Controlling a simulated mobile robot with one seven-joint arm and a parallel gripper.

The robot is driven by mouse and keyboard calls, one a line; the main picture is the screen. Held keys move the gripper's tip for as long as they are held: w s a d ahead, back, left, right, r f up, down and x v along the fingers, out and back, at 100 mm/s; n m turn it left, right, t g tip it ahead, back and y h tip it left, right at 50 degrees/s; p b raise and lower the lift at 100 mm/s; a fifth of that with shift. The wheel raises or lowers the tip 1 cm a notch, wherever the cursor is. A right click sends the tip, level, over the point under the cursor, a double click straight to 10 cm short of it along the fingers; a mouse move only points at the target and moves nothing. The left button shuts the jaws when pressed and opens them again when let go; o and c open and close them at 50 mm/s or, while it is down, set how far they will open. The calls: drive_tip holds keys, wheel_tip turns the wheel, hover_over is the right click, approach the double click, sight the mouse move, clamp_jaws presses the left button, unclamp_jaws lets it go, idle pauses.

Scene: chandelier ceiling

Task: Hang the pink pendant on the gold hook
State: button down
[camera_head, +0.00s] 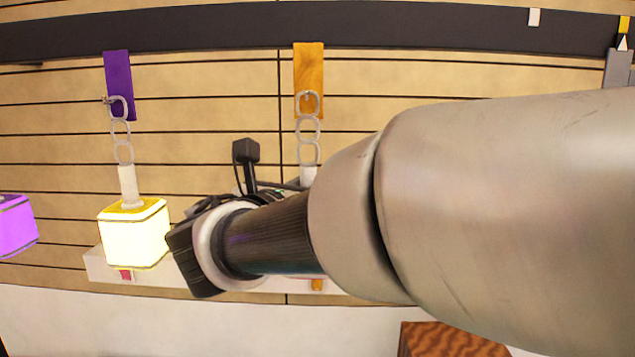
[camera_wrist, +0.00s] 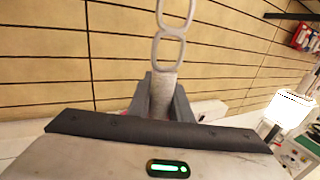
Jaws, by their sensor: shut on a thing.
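The gold hook (camera_head: 308,72) is a gold plate with a small peg, under the dark rail. A pale chain (camera_head: 308,130) rises from a white stem (camera_head: 307,174). Its top link overlaps the peg in the head view; I cannot tell whether it is looped over it or in front of it. My arm hides the shade below, so its pink colour does not show. In the wrist view, my gripper (camera_wrist: 162,98) is shut on the stem (camera_wrist: 163,92), with the chain (camera_wrist: 168,48) standing up above it. My fingertips are hidden in the head view.
A purple hook (camera_head: 118,75) at left carries a lit yellow-white pendant (camera_head: 134,235). A purple pendant (camera_head: 16,226) is at the left edge. A pale ledge (camera_head: 97,265) runs low along the slatted wall. A wavy brown surface (camera_head: 440,342) is at lower right.

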drive_tip(key=c, duration=0.9)
unclamp_jaws()
drive_tip(key=shift+s+a, duration=0.15)
drive_tip(key=shift+s, duration=3.65)
